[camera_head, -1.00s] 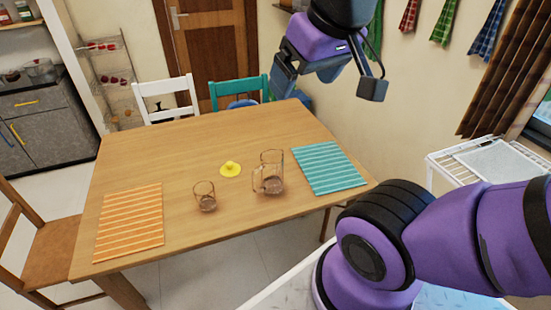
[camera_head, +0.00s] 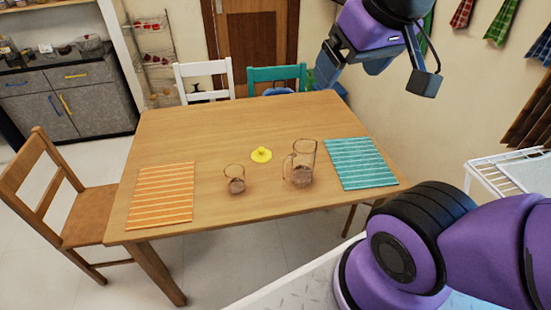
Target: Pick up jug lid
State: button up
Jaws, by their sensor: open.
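The yellow jug lid (camera_head: 261,155) lies on the wooden table (camera_head: 200,128), its small knob facing up. The clear glass jug (camera_head: 301,165) stands to its right, open at the top, with something brownish in its lower part. My gripper (camera_head: 335,75) is in the air at the upper right, above and beyond the table's far right corner. It is open and empty, well apart from the lid.
A small glass (camera_head: 235,180) stands left of the jug. An orange striped mat (camera_head: 161,196) and a teal striped mat (camera_head: 361,163) lie on the table. White (camera_head: 203,70), teal (camera_head: 277,74) and brown (camera_head: 75,195) chairs surround it. A white rack (camera_head: 500,172) stands at right.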

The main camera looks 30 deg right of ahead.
aim_at(262, 155)
jog(key=i+j+z, duration=0.25)
jog(key=i, duration=0.2)
jog(key=i+j+z, duration=0.3)
jog(key=i, duration=0.15)
jog(key=i+l, duration=0.05)
